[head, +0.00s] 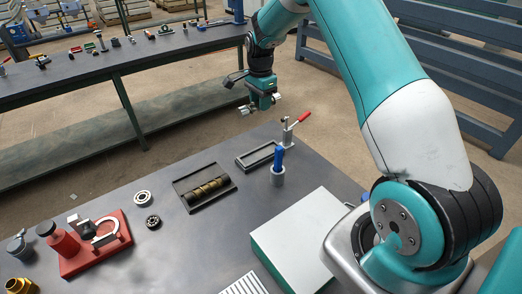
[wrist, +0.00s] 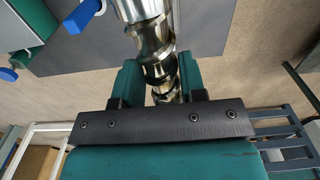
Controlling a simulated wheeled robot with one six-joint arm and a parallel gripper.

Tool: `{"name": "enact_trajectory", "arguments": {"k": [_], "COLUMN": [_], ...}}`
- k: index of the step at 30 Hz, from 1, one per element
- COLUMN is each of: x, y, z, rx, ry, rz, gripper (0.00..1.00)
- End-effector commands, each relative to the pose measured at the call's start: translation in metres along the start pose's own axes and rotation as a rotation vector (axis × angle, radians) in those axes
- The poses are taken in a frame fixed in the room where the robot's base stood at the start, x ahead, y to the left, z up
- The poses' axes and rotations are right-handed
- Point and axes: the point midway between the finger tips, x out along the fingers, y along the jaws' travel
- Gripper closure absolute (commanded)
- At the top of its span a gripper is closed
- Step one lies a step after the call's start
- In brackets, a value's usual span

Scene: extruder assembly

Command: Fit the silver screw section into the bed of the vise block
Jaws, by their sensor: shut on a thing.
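My gripper (head: 263,104) hangs in the air beyond the far edge of the grey table. Its two teal fingers (wrist: 159,78) are shut on the silver screw section (wrist: 150,38), which has shiny spiral flights. In the wrist view the screw runs up past the fingers and out of the top of the frame. In the head view silver ends (head: 247,109) stick out on both sides of the gripper. What looks like the vise block (head: 257,156), a grey rectangular frame with a red-handled clamp (head: 290,132), stands near the far edge. Its bed looks empty.
A dark tray holding a brass-coloured screw (head: 207,188) lies left of the frame. A blue-handled tool stands in a holder (head: 278,177) in front of it. A white-topped box (head: 302,235), bearing rings (head: 143,197) and a red fixture (head: 93,245) occupy the table.

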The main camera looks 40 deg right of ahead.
Motion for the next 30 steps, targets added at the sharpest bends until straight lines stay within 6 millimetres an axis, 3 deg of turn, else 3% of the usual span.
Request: {"name": "enact_trajectory", "arguments": {"k": [5, 19, 30], "x": [0.012, 0.136, 0.178], "y": [-0.002, -0.004, -0.005], "z": [-0.005, 0.001, 0.004], "rx": [0.043, 0.032, 0.028], "ry": [-0.001, 0.0, 0.0], "rz": [0.001, 0.0, 0.0], "gripper": [1.0, 1.0, 1.0]}}
